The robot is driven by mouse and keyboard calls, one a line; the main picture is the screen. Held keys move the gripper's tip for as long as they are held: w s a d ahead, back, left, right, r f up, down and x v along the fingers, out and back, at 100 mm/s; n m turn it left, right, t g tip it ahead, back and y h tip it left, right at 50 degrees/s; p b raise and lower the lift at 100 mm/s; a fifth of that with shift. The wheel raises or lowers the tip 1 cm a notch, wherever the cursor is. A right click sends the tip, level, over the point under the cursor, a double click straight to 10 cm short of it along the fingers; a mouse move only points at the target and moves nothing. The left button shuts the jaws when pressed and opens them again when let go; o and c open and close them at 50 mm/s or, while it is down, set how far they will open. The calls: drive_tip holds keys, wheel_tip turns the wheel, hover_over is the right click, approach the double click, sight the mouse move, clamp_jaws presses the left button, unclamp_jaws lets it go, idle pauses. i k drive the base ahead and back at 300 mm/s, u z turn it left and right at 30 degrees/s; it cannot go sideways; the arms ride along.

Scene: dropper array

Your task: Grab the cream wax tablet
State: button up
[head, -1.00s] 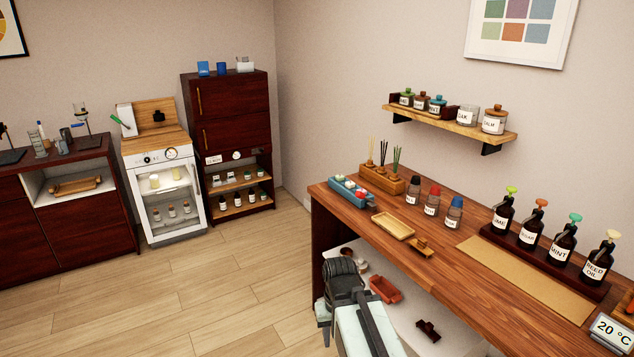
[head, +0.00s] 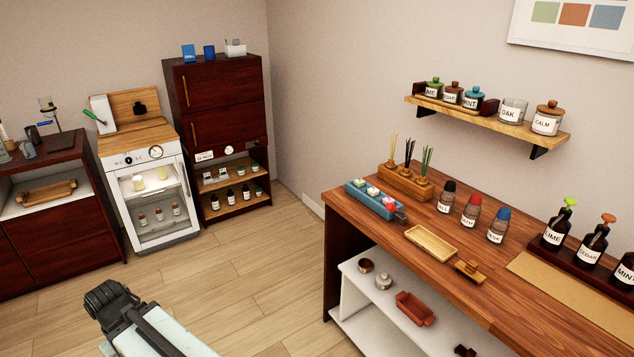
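I cannot pick out the cream wax tablet for certain. Small cream pieces (head: 162,173) sit on the upper shelf inside the white glass-fronted cabinet (head: 150,248); they are too small to identify. A blue tray (head: 354,189) on the wooden bench (head: 462,250) holds small pale and pink pieces, also too small to tell. My gripper (head: 106,304) is at the lower left, over the floor and apart from the cabinet and bench. Its fingers are not clear enough to show whether it is open or shut.
The bench runs along the right, with a wooden tray (head: 431,243), a reed diffuser stand (head: 405,183) and several bottles. A dark red cabinet (head: 216,100) stands beside the white one. A dark counter (head: 66,227) is at the left. The floor (head: 250,250) between is clear.

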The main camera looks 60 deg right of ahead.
sight(374, 192)
drive_tip(key=z, duration=0.05)
drive_tip(key=i, duration=1.55)
drive_tip(key=z, duration=0.7)
drive_tip(key=k, duration=0.85)
drive_tip(key=z, duration=0.2)
drive_tip(key=i, duration=0.95)
drive_tip(key=u, duration=0.1)
